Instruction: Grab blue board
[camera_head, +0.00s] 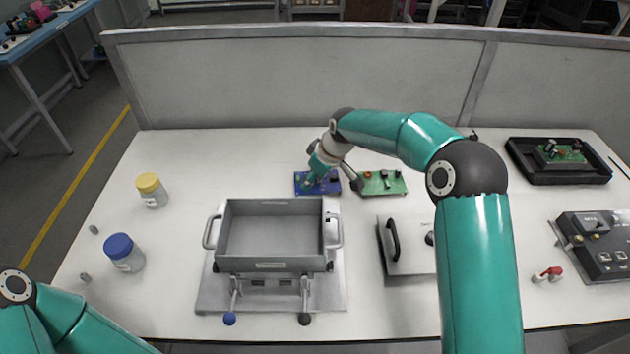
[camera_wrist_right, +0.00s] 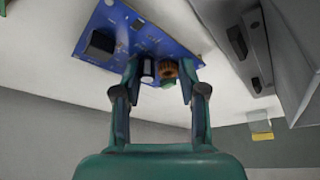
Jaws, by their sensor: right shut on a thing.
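The blue board (camera_head: 333,187) lies on the white table behind the grey box, with dark components on it. My right gripper (camera_head: 313,180) reaches down over its left part. In the right wrist view the blue board (camera_wrist_right: 110,30) fills the upper middle, and my right gripper (camera_wrist_right: 160,75) has its two fingers around small parts on the board, a silver cylinder and a copper coil. The right gripper is shut on the blue board. My left arm shows at the lower left in the head view, but its gripper is out of view.
A green board (camera_head: 383,183) lies just right of the blue one. The grey box (camera_head: 272,267) stands in front on a metal fixture. Two jars (camera_head: 151,190) stand left. A black tray (camera_head: 555,175) and a control box (camera_head: 595,250) are at right. A low partition (camera_head: 290,80) closes the back.

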